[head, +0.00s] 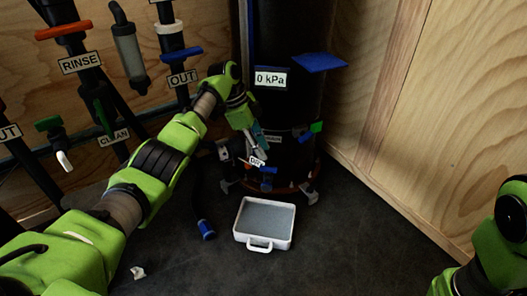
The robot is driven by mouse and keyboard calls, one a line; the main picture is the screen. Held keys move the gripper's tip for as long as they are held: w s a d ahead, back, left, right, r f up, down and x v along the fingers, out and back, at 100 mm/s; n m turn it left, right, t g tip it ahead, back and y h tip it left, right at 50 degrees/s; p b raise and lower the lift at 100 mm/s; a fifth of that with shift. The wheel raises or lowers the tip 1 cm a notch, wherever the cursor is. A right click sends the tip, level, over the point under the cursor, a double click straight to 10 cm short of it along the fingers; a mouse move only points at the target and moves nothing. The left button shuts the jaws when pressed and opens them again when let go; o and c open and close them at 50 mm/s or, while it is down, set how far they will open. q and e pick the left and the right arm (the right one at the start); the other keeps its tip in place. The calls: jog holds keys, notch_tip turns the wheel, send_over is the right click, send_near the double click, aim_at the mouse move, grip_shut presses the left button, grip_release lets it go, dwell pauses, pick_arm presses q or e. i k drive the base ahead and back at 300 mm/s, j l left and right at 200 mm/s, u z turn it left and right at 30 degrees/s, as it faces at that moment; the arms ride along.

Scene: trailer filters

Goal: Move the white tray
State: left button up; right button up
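The white tray (242,236) lies on the dark floor in front of the black tank. It is shallow and rectangular, with a grey inside and a handle loop at its near side. My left gripper (258,156) is beyond the tray, at the lower front of the tank, close to a small white label and fittings. It is apart from the tray. Its fingers are small and partly merge with the fittings, so I cannot tell whether they are open or shut. My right arm shows at the lower right edge, but its gripper is out of the picture.
The black tank (290,105) with a "0 kPa" label (271,79) stands behind the tray. A black hose with a blue end (207,229) lies left of the tray. Pipes and valves line the left wall. Floor right of the tray is clear up to the wooden wall (440,120).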

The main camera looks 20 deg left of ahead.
aim_at(265, 223)
jog(key=k+l, duration=0.25)
jog(key=k, duration=0.25)
jog(key=k+l, duration=0.2)
jog(key=k, duration=0.25)
